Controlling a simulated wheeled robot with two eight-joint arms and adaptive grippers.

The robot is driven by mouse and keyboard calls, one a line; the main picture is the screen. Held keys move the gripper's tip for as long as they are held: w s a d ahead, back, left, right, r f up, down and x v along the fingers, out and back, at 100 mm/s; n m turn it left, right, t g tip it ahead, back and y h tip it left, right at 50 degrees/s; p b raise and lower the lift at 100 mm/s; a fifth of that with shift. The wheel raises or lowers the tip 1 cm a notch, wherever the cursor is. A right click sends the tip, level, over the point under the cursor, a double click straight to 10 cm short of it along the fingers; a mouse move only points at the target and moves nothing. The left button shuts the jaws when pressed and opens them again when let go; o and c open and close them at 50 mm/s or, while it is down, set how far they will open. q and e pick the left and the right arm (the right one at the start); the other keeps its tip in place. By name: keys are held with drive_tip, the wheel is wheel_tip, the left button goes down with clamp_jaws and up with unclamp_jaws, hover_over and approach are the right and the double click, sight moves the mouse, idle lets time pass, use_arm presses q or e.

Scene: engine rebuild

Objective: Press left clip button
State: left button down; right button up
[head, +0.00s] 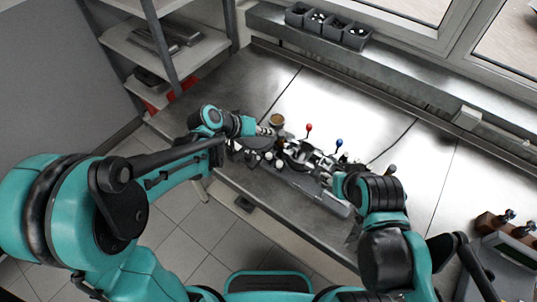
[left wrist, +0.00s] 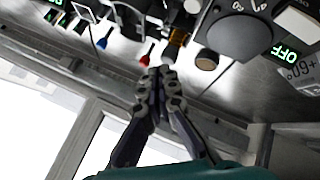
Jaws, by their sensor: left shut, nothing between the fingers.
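A low metal fixture (head: 300,153) with levers and small parts stands on the workbench. A red-knobbed lever (head: 309,127) and a blue-knobbed lever (head: 339,142) rise behind it. In the left wrist view the red knob (left wrist: 145,59) is just beside my fingertips in the picture, and the blue knob (left wrist: 102,43) is left of it. My left gripper (head: 273,132) is shut and empty at the fixture's left end; its closed fingers show in the left wrist view (left wrist: 157,74). My right gripper (head: 329,178) is at the fixture's right end, its fingers too small to read. I cannot make out which part is the left clip button.
A dark round dial (left wrist: 240,34), a pale block (left wrist: 298,24) and a lit OFF display (left wrist: 285,53) lie near the left gripper. A round brown-topped cup (head: 277,119) stands behind it. Grey bins (head: 340,32) sit on the back ledge. The bench (head: 420,150) right of the fixture is mostly clear.

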sight(267, 156)
use_arm(q)
drive_tip(key=shift+f, duration=0.1)
wheel_tip(267, 156, down, 9)
drive_tip(key=b, duration=0.7)
idle(1.1)
drive_tip(key=shift+f+b, duration=0.2)
drive_tip(key=shift+b, duration=0.25)
drive_tip(key=shift+f+b, duration=0.45)
idle(0.5)
drive_tip(key=shift+r, duration=0.1)
drive_tip(key=shift+r+p, duration=0.7)
drive_tip(key=shift+r, duration=0.1)
